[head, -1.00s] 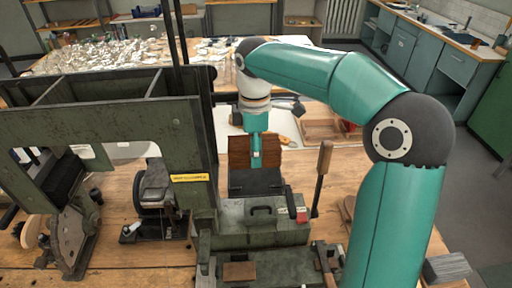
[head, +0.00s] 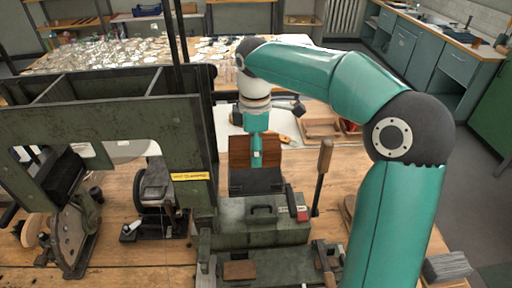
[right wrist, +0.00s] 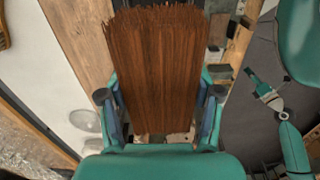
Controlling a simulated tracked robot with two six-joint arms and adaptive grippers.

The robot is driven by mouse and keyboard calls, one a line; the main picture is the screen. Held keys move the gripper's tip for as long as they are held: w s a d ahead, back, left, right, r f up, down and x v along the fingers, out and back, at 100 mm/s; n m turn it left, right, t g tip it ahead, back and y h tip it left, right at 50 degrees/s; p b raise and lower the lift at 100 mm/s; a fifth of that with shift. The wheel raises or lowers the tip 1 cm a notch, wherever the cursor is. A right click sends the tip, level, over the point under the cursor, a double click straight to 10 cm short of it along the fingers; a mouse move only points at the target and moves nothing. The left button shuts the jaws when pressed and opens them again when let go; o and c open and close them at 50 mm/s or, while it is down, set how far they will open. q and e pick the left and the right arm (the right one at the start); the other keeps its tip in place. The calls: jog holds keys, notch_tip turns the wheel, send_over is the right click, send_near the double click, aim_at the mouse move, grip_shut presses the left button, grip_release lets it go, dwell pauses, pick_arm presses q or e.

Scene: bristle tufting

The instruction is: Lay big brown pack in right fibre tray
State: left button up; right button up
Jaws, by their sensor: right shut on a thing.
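The big brown pack (right wrist: 155,70) is a thick bundle of brown fibres with a ragged end in the right wrist view. My right gripper (right wrist: 160,112) is shut on it, with a finger on each side. In the head view the pack (head: 239,151) hangs under my right gripper (head: 257,152), just behind a dark sloping plate (head: 257,182) on the green machine. I cannot tell whether the pack touches that plate, or whether the plate is part of the right fibre tray. My left gripper does not show in the head view.
The green machine (head: 255,222) has a wooden-handled lever (head: 322,175) at its right. A tall green frame (head: 130,130) stands at the left. A wooden tray (head: 318,130) lies behind on the bench. A far table (head: 130,62) is covered with clutter.

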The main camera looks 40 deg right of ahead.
jog(key=shift+f+b, duration=0.35)
jog(key=shift+f, duration=0.3)
dwell(0.4)
jog(key=o, duration=1.4)
jog(key=shift+c, duration=0.2)
jog(key=shift+r, duration=0.15)
jog(key=shift+r+p, duration=3.55)
jog(key=shift+r, duration=0.35)
jog(key=shift+f, duration=0.1)
